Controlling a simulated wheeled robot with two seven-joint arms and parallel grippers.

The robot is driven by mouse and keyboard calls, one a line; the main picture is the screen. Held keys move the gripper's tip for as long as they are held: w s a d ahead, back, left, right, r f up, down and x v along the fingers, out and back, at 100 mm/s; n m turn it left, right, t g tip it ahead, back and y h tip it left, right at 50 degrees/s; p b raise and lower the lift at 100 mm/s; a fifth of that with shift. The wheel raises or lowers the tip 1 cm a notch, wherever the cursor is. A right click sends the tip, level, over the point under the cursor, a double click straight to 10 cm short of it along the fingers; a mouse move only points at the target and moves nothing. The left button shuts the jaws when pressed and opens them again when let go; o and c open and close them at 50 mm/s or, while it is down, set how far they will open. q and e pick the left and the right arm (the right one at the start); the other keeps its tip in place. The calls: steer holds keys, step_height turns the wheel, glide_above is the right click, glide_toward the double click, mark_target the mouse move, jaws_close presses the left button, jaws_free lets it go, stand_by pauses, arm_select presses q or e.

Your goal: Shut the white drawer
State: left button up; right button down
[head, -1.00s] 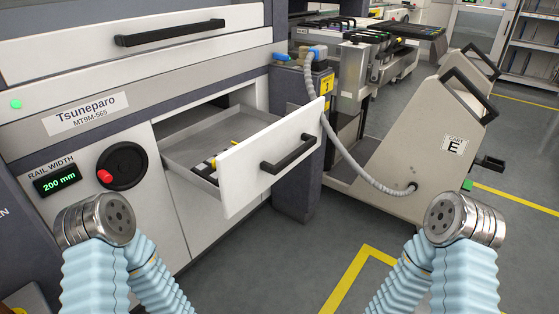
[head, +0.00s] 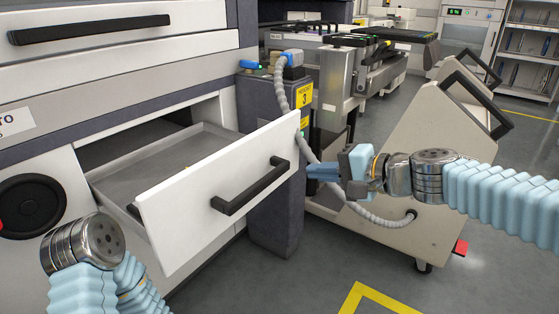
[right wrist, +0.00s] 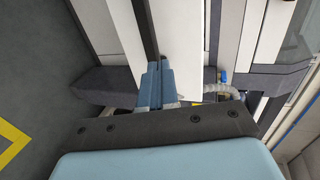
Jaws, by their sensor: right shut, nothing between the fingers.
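The white drawer (head: 215,200) stands open, pulled out of the grey-white machine, with a black bar handle (head: 250,187) on its front. Its grey tray shows behind the front, and part of the inside is hidden by the front panel. My right gripper (head: 312,172) is shut and empty, with its blue fingers close to the right end of the drawer front. I cannot tell whether they touch it. In the right wrist view the shut blue fingers (right wrist: 156,84) lie against the picture of the white panel (right wrist: 165,50). My left gripper is out of view; only its arm shows at lower left.
A grey post (head: 275,160) with a yellow label stands right behind the drawer. A grey hose (head: 345,195) runs from it to a beige cart (head: 400,150) behind my right arm. The machine's black round knob (head: 33,205) is at left. Floor in front is clear.

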glide_toward(255, 160)
steer(key=x, duration=0.5)
steer(key=shift+d+f, duration=0.1)
steer(key=shift+f, duration=0.15)
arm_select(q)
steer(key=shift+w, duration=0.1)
arm_select(e)
steer(key=shift+w+a+f, duration=0.1)
steer(key=shift+w+a, duration=0.35)
steer(key=shift+a, duration=0.15)
steer(key=shift+a, duration=0.1)
